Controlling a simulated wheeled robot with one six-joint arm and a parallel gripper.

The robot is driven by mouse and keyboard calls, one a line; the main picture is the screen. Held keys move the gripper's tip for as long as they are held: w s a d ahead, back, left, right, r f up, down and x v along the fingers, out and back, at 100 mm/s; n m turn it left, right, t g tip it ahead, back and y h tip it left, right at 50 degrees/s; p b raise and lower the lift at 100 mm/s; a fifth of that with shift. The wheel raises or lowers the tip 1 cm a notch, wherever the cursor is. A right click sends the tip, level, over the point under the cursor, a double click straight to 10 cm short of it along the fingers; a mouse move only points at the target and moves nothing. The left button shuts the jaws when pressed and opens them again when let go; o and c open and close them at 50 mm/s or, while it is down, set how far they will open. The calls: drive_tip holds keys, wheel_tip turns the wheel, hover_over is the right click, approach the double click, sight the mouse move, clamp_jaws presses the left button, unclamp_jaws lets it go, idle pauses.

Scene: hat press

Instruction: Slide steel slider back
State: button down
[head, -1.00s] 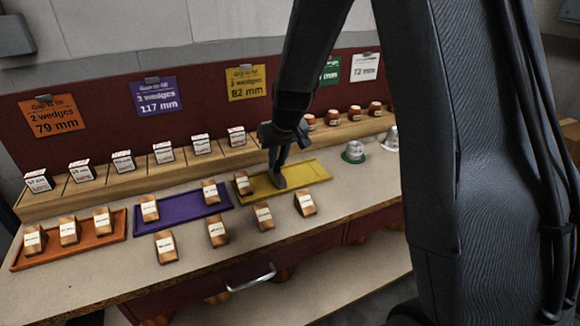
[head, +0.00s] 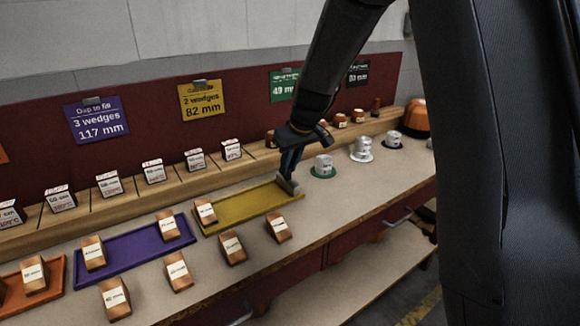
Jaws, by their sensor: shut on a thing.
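The steel slider (head: 289,187) is a small grey block at the right end of the yellow tray (head: 245,206). My gripper (head: 288,177) points down and is shut on the slider; the dark fingers partly hide it. A wooden wedge block (head: 205,211) with a white label stands at the left end of the yellow tray. The tray floor between that wedge and the slider is bare. The yellow card (head: 202,99) above reads 2 wedges, 82 mm.
A purple tray (head: 130,259) with wedges is to the left. Loose wedges (head: 232,247) stand along the front of the bench. White-labelled blocks line the wooden shelf (head: 130,196) behind. Metal cups (head: 323,166) stand to the right of my gripper.

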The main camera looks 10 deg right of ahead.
sight(296, 185)
drive_tip(key=shift+w+d, duration=0.1)
drive_tip(key=shift+d, duration=0.05)
drive_tip(key=c, duration=1.7)
unclamp_jaws()
drive_tip(key=shift+d, duration=0.2)
drive_tip(key=shift+a, duration=0.15)
drive_tip(key=shift+r, duration=0.2)
drive_tip(key=v, duration=0.7)
drive_tip(key=shift+r+b, duration=0.2)
drive_tip(key=shift+b, duration=0.1)
drive_tip(key=shift+s, duration=0.2)
drive_tip(key=s+d+f+m+g, duration=0.1)
drive_tip(key=s+f, duration=0.2)
drive_tip(key=s, duration=0.7)
drive_tip(key=s+d+f+m+g+h+p, duration=0.1)
drive_tip(key=s+d+f+m, duration=0.1)
drive_tip(key=s, duration=0.8)
drive_tip(key=s+d+f+m+g, duration=0.2)
drive_tip(key=s+f, duration=0.1)
drive_tip(key=s, duration=0.7)
drive_tip(key=shift+s+f+h, duration=0.15)
drive_tip(key=shift+f+h, duration=0.2)
drive_tip(key=shift+h, duration=0.05)
